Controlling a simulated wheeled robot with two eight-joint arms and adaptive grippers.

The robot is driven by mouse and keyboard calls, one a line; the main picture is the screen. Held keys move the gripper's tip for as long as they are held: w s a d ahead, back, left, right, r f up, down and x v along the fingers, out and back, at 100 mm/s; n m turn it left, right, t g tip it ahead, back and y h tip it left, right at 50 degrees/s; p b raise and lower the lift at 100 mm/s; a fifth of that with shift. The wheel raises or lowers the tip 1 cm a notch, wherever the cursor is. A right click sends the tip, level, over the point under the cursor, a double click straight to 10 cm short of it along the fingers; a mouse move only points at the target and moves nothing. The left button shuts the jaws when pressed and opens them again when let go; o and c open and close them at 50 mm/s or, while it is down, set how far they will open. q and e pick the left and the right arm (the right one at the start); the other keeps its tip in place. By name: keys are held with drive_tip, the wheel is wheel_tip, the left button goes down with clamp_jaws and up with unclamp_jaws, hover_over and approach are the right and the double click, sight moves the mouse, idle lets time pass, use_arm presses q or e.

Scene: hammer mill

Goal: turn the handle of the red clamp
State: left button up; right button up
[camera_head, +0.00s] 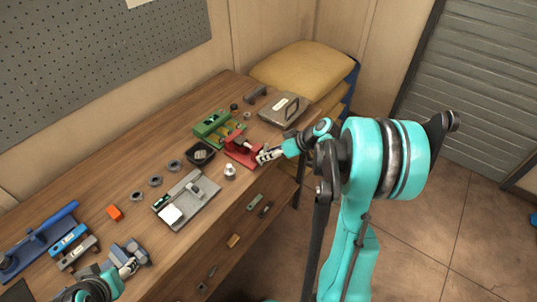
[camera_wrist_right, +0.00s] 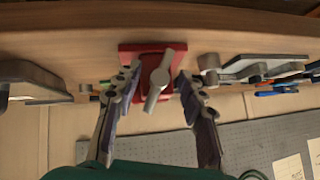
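The red clamp (camera_head: 239,155) stands near the front edge of the wooden bench. In the right wrist view the clamp's red body (camera_wrist_right: 129,52) sits behind its grey bar handle (camera_wrist_right: 159,82), which is tilted. My right gripper (camera_head: 262,157) reaches the clamp from the right. In the wrist view its fingers (camera_wrist_right: 157,83) are spread, one on each side of the handle, with gaps visible between. In the head view the gripper hides part of the clamp. My left gripper (camera_head: 129,267) is low at the left, beside a grey-blue block (camera_head: 138,250); its finger opening is unclear.
A green fixture (camera_head: 214,129) stands just behind the clamp. A black bowl (camera_head: 200,155), a small metal knob (camera_head: 229,170) and a grey plate fixture (camera_head: 191,205) lie to its left. A grey box (camera_head: 284,108) is at the far right end.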

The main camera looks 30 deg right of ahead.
drive_tip(key=shift+s, duration=0.1)
drive_tip(key=v, duration=1.2)
drive_tip(key=shift+a, duration=0.1)
drive_tip(key=s+a+m+h, duration=0.1)
drive_tip(key=s+a+h, duration=0.1)
drive_tip(key=a, duration=0.5)
drive_tip(key=s+a+m+h, duration=0.1)
drive_tip(key=s+a, duration=0.4)
drive_tip(key=a, duration=0.2)
drive_tip(key=s+a+f+m+h, duration=0.1)
drive_tip(key=s+a+h, duration=0.1)
drive_tip(key=s+a, duration=0.2)
drive_tip(key=shift+a+h, duration=0.3)
drive_tip(key=shift+a, duration=1.15)
drive_tip(key=shift+s+f, duration=0.1)
drive_tip(key=shift+f, duration=0.05)
